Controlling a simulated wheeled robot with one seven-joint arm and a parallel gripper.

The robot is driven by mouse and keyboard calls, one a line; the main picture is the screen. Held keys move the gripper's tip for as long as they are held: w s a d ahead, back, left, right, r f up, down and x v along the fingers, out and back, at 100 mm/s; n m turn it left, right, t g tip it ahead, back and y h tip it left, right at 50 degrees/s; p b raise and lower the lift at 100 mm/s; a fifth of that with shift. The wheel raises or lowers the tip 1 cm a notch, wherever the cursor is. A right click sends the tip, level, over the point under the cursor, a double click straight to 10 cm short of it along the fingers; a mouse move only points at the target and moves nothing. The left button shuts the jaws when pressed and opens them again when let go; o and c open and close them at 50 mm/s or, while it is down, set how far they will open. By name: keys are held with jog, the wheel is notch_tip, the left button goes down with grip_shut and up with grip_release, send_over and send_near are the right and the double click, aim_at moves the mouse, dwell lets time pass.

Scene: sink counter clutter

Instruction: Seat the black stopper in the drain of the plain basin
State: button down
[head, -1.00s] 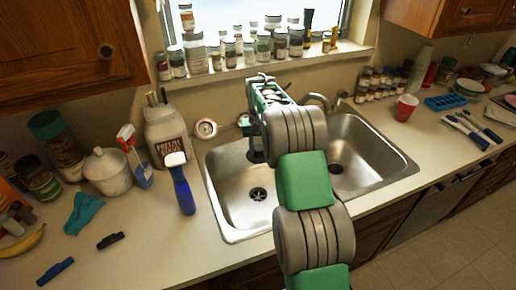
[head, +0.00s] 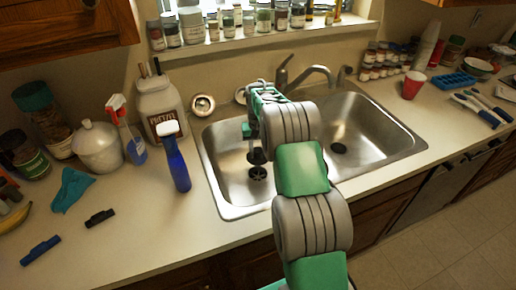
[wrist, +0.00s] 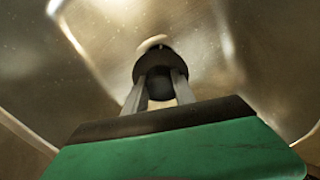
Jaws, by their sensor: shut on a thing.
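The black stopper (head: 256,156) is in my gripper (head: 254,142), over the left basin (head: 223,180) of the double sink. In the head view it appears just above that basin's round drain (head: 258,174); whether they touch I cannot tell. In the wrist view my gripper (wrist: 160,84) has both fingers closed on the dark stopper (wrist: 153,62), with bare metal basin around it. The drain is not clear in the wrist view. The right basin (head: 372,150) has a dark drain opening (head: 339,148).
The faucet (head: 315,72) stands behind the sink, close to my arm. A red cup (head: 413,85) stands to the right.

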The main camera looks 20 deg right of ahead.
notch_tip(320, 180, down, 7)
jog(key=b, duration=0.3)
jog(key=shift+r, duration=0.2)
jog(key=shift+f+b, duration=1.3)
jog(key=shift+f, duration=0.2)
jog(key=c, duration=0.9)
grip_release()
jog(key=shift+c, duration=0.2)
notch_tip(320, 180, up, 7)
jog(key=shift+r+b, duration=0.2)
jog(key=shift+b, duration=0.3)
jog(key=shift+r, duration=0.2)
